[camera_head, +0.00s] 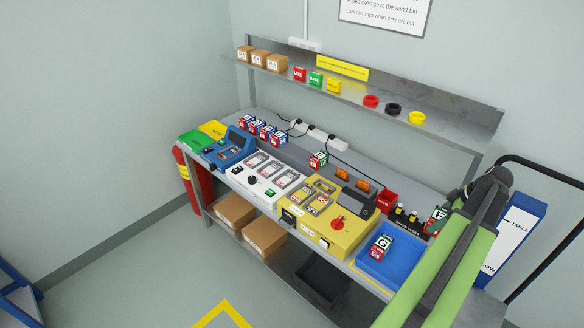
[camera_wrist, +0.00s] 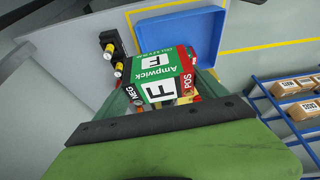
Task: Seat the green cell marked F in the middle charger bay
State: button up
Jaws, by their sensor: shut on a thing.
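The green cell marked F (camera_wrist: 162,63) has white F labels, a red POS edge and a NEG mark. It fills the middle of the wrist view, and part of it shows at the right of the head view (camera_head: 436,220). My gripper (camera_head: 443,213) is shut on this cell, raised near the right end of the bench. A white unit with three bays in a row (camera_head: 265,179) stands at the bench's middle left, well away from my gripper; it looks like the charger. Its middle bay (camera_head: 272,171) shows grey; I cannot tell more inside it.
A blue tray (camera_head: 405,272) at the right holds a cell marked G (camera_head: 381,247). A yellow unit with a red knob (camera_head: 345,235) lies between tray and white unit. Several blue cells (camera_head: 263,132) and a green one (camera_head: 318,160) stand behind. A shelf (camera_head: 390,92) overhangs the back.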

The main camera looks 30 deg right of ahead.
aim_at(269, 173)
jog(key=u, duration=0.55)
jog(key=i, duration=2.25)
jog(key=z, duration=0.55)
